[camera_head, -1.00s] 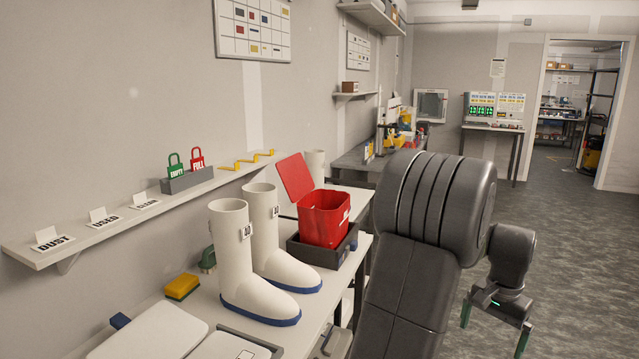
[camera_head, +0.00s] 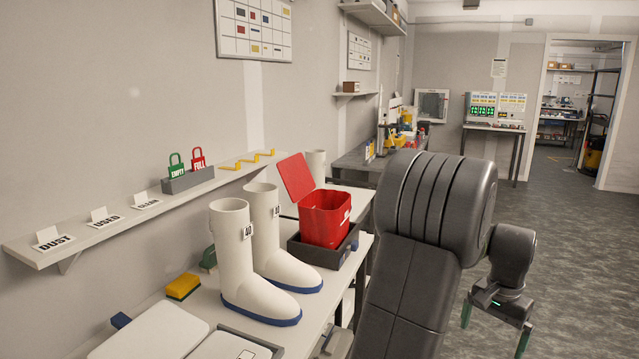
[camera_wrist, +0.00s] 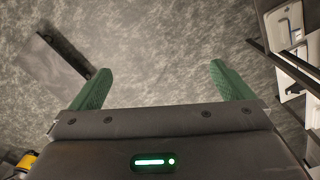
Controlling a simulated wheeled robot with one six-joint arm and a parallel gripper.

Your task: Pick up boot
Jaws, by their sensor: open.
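Two white boots with blue soles stand upright on the bench. The nearer boot (camera_head: 236,262) has its toe toward the right, and the farther boot (camera_head: 268,235) stands just behind it, partly hidden by it. Each has a small white tag near the top. My gripper (camera_head: 494,335) hangs over the floor to the right of the bench, well apart from the boots. In the wrist view my gripper (camera_wrist: 158,85) is open and empty, its green fingers spread above the grey floor.
A red bin (camera_head: 325,219) with its lid up sits in a dark tray behind the boots. A yellow sponge (camera_head: 182,287) and a white lidded box (camera_head: 150,335) lie left and in front. A wall shelf (camera_head: 100,235) holds labels and padlocks. The floor at right is clear.

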